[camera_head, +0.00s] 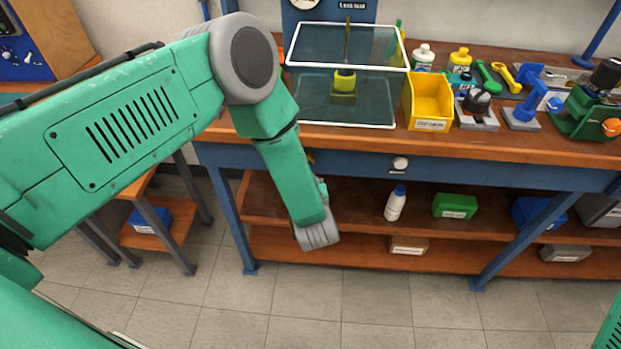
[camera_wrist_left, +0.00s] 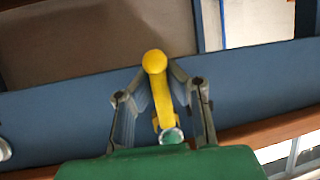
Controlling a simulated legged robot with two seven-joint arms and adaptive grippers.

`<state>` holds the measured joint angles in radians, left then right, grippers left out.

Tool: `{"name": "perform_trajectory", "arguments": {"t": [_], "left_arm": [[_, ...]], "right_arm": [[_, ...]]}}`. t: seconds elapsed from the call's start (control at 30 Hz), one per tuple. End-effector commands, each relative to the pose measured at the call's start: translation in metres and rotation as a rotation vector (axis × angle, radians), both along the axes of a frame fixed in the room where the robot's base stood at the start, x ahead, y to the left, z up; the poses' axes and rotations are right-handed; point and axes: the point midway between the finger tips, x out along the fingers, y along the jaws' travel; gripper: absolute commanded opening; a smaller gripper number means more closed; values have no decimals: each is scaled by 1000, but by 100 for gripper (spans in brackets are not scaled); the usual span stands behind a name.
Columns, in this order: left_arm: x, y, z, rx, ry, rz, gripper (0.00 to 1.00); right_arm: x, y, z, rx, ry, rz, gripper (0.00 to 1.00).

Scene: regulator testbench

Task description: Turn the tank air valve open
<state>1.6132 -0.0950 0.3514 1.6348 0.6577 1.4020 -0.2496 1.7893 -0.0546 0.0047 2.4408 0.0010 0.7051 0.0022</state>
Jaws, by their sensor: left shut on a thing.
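The tank air valve shows as a yellow lever handle (camera_wrist_left: 155,62) in the left wrist view, in front of the blue bench front. The handle runs nearly up and down in that view, with a rounded top end and a pale round piece at its lower end. My left gripper (camera_wrist_left: 161,82) has its two grey fingers closed on either side of the handle. In the head view my left arm hides the gripper and most of the valve; a small yellow bit (camera_head: 310,157) shows beside the forearm at the bench front. My right gripper is not in view.
A glass tank (camera_head: 345,100) with white rims stands on the wooden bench top. A yellow bin (camera_head: 430,100), bottles and several tools sit to its right. A round white knob (camera_head: 400,163) is on the blue bench front. Lower shelves hold a white bottle (camera_head: 395,205) and boxes.

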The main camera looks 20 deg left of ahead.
Motion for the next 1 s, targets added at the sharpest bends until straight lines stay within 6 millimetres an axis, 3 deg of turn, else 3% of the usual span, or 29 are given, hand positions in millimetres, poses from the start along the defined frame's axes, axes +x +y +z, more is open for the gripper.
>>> {"name": "perform_trajectory", "arguments": {"t": [0.03,0.6,0.7,1.0], "left_arm": [[-8,-5,-8,6,30,-11,0],[-9,-2,-8,34,39,-7,0],[-8,-2,-8,34,37,-7,35],[-5,0,-4,37,26,-4,35]], "right_arm": [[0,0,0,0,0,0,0],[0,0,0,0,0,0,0],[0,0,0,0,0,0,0],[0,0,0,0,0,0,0]]}}
